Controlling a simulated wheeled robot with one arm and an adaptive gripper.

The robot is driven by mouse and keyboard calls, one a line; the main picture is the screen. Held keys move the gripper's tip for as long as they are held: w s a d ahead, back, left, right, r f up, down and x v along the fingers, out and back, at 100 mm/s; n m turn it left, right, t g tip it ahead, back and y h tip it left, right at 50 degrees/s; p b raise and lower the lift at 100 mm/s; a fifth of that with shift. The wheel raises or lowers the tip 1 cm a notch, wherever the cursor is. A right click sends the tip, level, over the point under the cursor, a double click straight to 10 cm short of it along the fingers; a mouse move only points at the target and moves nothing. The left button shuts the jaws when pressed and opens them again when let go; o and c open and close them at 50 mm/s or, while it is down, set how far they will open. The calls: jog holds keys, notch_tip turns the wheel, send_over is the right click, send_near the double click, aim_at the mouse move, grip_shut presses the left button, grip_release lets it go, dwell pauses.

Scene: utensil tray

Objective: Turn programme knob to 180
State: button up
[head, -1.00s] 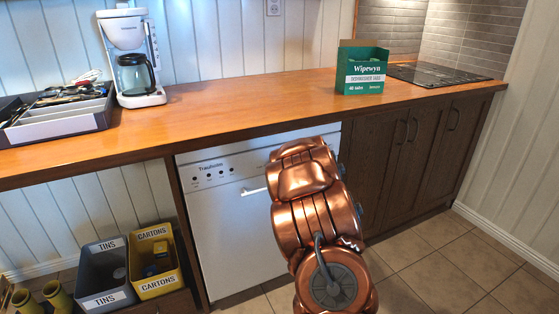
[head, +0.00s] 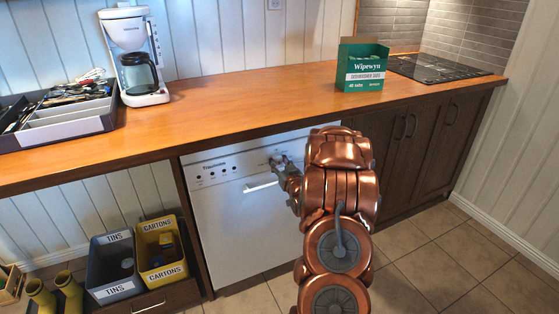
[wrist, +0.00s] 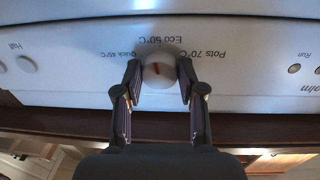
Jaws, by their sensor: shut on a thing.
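In the wrist view the panel print is upside down, with Eco 50°C, Pots 70°C and Quick 45°C around the knob. My gripper (wrist: 160,68) is shut on the knob, one finger on each side. In the head view my gripper (head: 278,160) is at the panel's right part and hides the knob.
The dishwasher's handle (head: 260,186) is just below my gripper. The wooden counter (head: 230,95) overhangs above, with a green box (head: 362,70) on it. A Half button (wrist: 27,64) and a Run button (wrist: 294,68) flank the knob. Bins (head: 110,262) stand at lower left.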

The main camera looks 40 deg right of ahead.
jog(key=shift+a+m+p, duration=0.1)
jog(key=shift+m+p, duration=0.3)
jog(key=shift+m, duration=0.6)
jog(key=o, duration=1.1)
jog(key=shift+o, duration=0.2)
jog(key=v, duration=0.7)
jog(key=shift+s, duration=0.2)
jog(key=shift+r, duration=0.1)
